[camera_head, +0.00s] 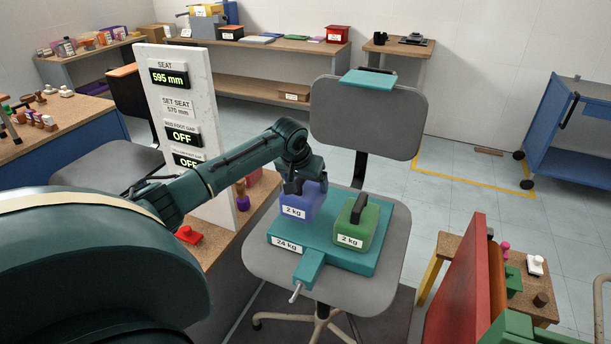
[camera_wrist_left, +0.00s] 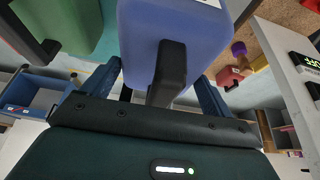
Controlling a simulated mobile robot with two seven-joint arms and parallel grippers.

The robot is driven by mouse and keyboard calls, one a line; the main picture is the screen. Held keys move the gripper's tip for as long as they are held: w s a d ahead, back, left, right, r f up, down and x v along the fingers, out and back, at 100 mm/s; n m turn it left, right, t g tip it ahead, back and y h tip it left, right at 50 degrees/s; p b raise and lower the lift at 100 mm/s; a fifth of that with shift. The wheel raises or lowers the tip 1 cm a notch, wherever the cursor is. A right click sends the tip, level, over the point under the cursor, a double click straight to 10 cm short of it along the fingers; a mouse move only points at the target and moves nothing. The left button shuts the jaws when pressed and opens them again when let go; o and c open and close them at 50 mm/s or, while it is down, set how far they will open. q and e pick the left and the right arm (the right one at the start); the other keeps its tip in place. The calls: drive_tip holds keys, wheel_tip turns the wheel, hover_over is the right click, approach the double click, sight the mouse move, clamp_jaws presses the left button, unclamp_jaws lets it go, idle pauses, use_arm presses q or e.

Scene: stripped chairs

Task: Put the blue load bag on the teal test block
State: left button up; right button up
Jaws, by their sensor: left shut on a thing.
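The blue load bag (camera_head: 306,203), labelled 2 kg, is at the back left part of the teal test block (camera_head: 312,240), beside the green load bag (camera_head: 365,232). Its underside looks at or very close to the block's top; I cannot tell whether they touch. My left gripper (camera_head: 303,182) is above the blue bag and shut on its dark handle. In the left wrist view the blue bag (camera_wrist_left: 205,35) and its handle (camera_wrist_left: 170,72) fill the middle, between the fingers. The teal block, labelled 24 kg, lies on the grey chair seat. My right gripper does not show.
The chair's backrest (camera_head: 367,115) stands behind the block. A white panel with displays (camera_head: 178,100) stands to the left, near a red item (camera_head: 188,235) on a wooden surface. A red board (camera_head: 468,285) and a small table are at the right. Floor behind the chair is open.

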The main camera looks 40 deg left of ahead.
sight(305, 192)
use_arm(q)
drive_tip(key=shift+w+f, duration=0.15)
drive_tip(key=shift+f, duration=1.45)
drive_tip(key=o, duration=1.6)
drive_tip(key=shift+s+f, duration=0.2)
drive_tip(key=shift+f, duration=0.15)
drive_tip(key=shift+o, duration=1.4)
drive_tip(key=shift+r, duration=0.15)
drive_tip(key=p+v, duration=0.1)
drive_tip(key=v, duration=1.1)
drive_tip(key=shift+d, duration=0.1)
